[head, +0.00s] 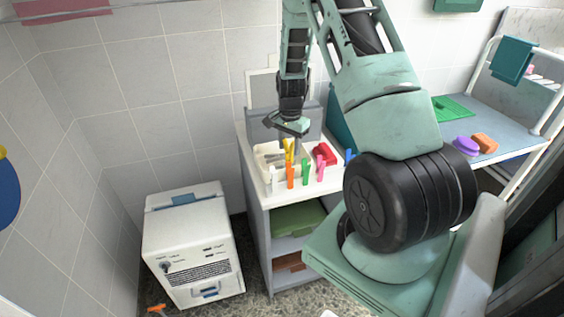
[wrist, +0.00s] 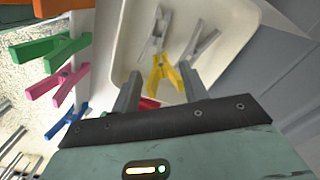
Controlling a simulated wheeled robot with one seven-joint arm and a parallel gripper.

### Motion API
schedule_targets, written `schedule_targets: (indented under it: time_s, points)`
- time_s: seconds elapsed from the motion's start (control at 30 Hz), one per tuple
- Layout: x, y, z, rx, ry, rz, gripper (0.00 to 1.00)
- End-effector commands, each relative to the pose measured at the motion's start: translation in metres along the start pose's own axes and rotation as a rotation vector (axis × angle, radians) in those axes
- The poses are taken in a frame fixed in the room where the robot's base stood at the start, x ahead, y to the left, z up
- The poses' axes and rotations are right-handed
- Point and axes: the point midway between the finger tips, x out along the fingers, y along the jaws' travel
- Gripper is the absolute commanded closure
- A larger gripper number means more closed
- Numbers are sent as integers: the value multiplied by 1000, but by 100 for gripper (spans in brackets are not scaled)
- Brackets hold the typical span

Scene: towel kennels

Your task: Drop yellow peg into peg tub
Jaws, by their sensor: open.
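The yellow peg (wrist: 164,74) lies within the outline of the cream peg tub (wrist: 226,75) in the wrist view, between and just beyond my fingertips. I cannot tell whether it rests on the tub floor or is falling. In the head view the yellow peg (head: 289,149) shows at the tub (head: 262,158) below my gripper. My gripper (wrist: 161,88) is open, pointing down over the tub, its fingers apart on either side of the peg. Two grey pegs (wrist: 155,36) (wrist: 199,42) also lie in the tub.
Orange (head: 290,176), green (head: 305,172), pink (head: 320,168) and blue (head: 349,157) pegs stand along the cabinet top, beside a red object (head: 325,154). A white machine (head: 190,245) stands on the floor at left. A bench (head: 490,125) is at right.

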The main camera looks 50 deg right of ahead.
Motion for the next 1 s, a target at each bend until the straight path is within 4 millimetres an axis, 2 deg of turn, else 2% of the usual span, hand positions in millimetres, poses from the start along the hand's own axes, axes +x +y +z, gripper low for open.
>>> schedule_targets:
  time_s: [0.17,0.5,0.63,0.8,1.0]
  points:
    - [-13,-1,-1,-1,3,-3,56]
    - [-81,-1,-1,-1,3,-4,56]
    - [-102,-1,0,-1,2,-4,56]
    - [-117,0,0,1,0,-1,56]
    - [-120,0,0,1,0,0,56]
